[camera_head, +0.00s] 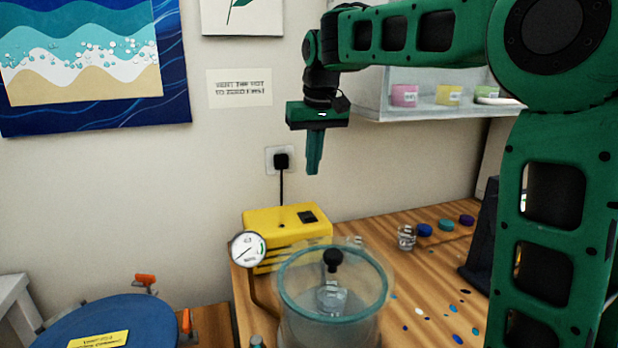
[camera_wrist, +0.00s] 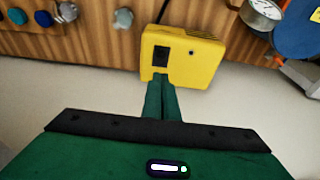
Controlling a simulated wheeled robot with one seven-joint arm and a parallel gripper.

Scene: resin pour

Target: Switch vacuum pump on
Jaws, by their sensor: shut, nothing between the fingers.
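The vacuum pump is a yellow box (camera_head: 270,222) on the wooden bench near the wall, with a black switch (camera_head: 307,216) on its top. In the wrist view the yellow pump (camera_wrist: 200,62) and its black switch (camera_wrist: 161,57) lie just beyond my fingertips. My gripper (camera_head: 313,170) points down with its green fingers together and empty. In the head view it hangs above the pump, clearly apart from it. In the wrist view the fingertips (camera_wrist: 161,80) overlap the pump's edge close to the switch. The switch's position cannot be made out.
A round gauge (camera_head: 248,250) stands at the pump's left front. A clear chamber (camera_head: 335,285) with a black knob stands in front of the pump. A plugged-in cord (camera_head: 282,185) runs down the wall behind it. A shelf (camera_head: 440,108) with small tubs is at right.

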